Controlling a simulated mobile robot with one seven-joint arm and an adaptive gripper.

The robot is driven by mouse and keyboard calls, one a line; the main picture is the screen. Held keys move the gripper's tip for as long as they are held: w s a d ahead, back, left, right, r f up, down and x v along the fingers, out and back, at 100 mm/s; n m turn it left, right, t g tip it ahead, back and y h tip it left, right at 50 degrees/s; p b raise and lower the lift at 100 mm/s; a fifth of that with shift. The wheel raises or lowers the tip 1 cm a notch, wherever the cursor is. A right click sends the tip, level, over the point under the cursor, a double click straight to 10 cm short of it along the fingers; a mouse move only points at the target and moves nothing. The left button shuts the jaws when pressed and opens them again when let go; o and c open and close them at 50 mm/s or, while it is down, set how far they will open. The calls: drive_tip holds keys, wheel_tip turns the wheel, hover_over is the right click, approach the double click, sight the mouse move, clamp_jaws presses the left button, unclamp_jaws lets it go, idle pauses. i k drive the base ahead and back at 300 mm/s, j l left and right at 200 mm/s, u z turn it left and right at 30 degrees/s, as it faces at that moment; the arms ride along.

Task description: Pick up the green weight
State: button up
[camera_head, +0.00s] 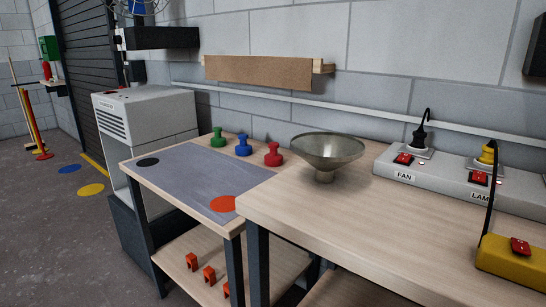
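The green weight (218,138) stands upright at the back left of the lower wooden table (184,194), at the rear edge of its grey mat (195,180). It has a wide base and a round knob on top. A blue weight (242,146) and a red weight (273,154) of the same shape stand in a row to its right, with small gaps between them. Nothing covers the green weight. My gripper is not in view.
A metal funnel-shaped bowl (327,152) stands right of the weights. A white switch box (450,185) and a yellow switch box (515,259) sit on the right table (350,215). A grey cabinet (148,120) stands left. The mat's middle is clear. Orange clips (209,274) lie on the lower shelf.

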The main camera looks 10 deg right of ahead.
sight(218, 141)
drive_tip(key=i+j, duration=0.45)
drive_tip(key=i, duration=0.2)
drive_tip(key=i+j, duration=0.45)
drive_tip(key=i, duration=0.2)
drive_tip(key=i+j, duration=0.5)
drive_tip(key=i, duration=0.15)
